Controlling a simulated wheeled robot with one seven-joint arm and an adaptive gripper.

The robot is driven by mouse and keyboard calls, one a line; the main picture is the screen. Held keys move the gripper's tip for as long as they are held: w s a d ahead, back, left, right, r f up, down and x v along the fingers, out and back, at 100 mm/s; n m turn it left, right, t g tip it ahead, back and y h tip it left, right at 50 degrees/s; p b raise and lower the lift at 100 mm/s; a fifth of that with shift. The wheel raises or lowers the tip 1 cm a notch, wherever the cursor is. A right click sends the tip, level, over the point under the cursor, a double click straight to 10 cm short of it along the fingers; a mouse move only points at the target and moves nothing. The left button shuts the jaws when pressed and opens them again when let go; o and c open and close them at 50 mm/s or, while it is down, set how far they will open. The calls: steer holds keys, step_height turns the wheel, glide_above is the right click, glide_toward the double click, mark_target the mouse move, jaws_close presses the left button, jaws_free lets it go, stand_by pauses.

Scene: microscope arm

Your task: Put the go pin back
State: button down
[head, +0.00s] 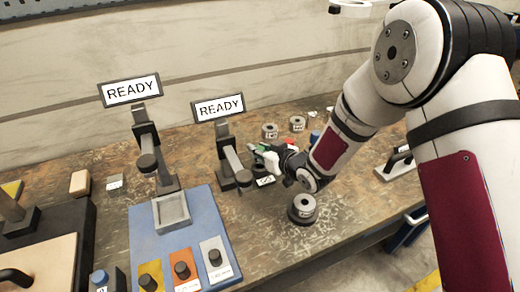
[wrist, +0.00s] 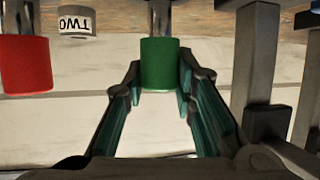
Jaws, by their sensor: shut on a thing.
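A green cylinder on a grey shaft, which I take to be the go pin (wrist: 160,65), is between my fingertips in the wrist view. My gripper (wrist: 158,82) is shut on its green part. The shaft runs to the top edge of that view, and its far end is out of frame. In the head view my gripper (head: 262,154) is low over the workbench, just right of the right READY stand (head: 229,155). The pin is too small to make out clearly there. A small labelled plate (head: 265,181) lies just below the gripper; its text cannot be read.
A red cylinder (wrist: 25,62) and a grey piece marked TWO (wrist: 76,22) are left in the wrist view; dark posts (wrist: 255,65) stand close on the right. A round grey weight (head: 303,207) is near my wrist. A blue board (head: 205,257) with several knobs is front left.

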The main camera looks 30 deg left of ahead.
steer(key=c, duration=1.3)
jaws_free()
steer(key=shift+f, duration=0.15)
steer(key=shift+s+d+r, duration=0.1)
steer(key=shift+d+r, duration=0.1)
steer(key=shift+r, duration=0.1)
steer(key=v, duration=1.1)
steer(key=shift+s+d, duration=0.2)
steer(key=shift+d, duration=0.05)
